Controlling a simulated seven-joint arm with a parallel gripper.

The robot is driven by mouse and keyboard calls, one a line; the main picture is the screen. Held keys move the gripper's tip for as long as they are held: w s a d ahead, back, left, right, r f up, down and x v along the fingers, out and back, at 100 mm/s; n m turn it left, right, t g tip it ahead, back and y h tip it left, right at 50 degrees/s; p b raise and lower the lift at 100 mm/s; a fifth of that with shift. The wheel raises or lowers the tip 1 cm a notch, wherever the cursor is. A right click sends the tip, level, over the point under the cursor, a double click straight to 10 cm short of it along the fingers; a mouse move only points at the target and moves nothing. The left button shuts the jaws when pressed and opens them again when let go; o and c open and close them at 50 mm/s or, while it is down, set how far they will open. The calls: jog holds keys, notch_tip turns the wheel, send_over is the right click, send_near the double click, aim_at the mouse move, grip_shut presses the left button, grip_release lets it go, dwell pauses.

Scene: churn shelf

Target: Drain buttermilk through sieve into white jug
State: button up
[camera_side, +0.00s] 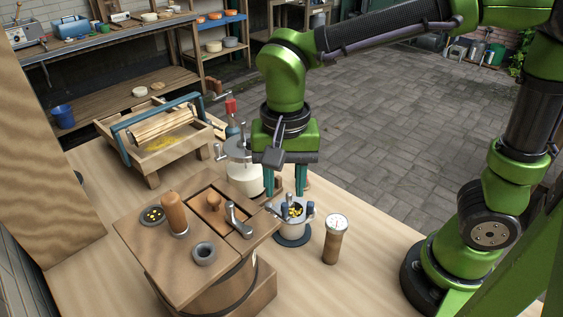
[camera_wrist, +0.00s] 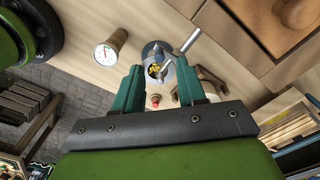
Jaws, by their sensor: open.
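My gripper (camera_side: 285,192) points down, open and empty, just above a small pale grey vessel (camera_side: 294,228) with yellow bits in its top. Whether this vessel is the sieve, or a sieve set on the jug, I cannot tell. In the wrist view the yellow bits (camera_wrist: 156,68) show between and beyond my fingertips, with a gap on both sides. A metal spout (camera_side: 237,220) on the wooden churn (camera_side: 165,262) points toward this vessel. No liquid flow is visible. A cream-white container (camera_side: 243,180) with a grey lid and crank stands behind, partly hidden by my gripper.
A wooden cylinder with a dial (camera_side: 335,238) stands close right of the vessel. A wooden trough with a blue frame (camera_side: 160,135) and a red-capped bottle (camera_side: 231,108) are at the back.

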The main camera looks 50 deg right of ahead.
aim_at(284, 204)
notch_tip(284, 204, up, 13)
jog(key=shift+f, duration=0.2)
jog(key=s+d+f+n+t+y, duration=0.1)
jog(key=s+d+f+n+t, duration=0.1)
jog(key=d, duration=0.5)
jog(key=s+d+f+n+t+y, duration=0.1)
jog(key=s+d+f+n+t, duration=0.1)
jog(key=d+f+t, duration=0.3)
jog(key=shift+s+d+f+n, duration=0.15)
jog(key=shift+d+f+n, duration=0.45)
jog(key=shift+d, duration=0.35)
jog(key=shift+c, duration=0.4)
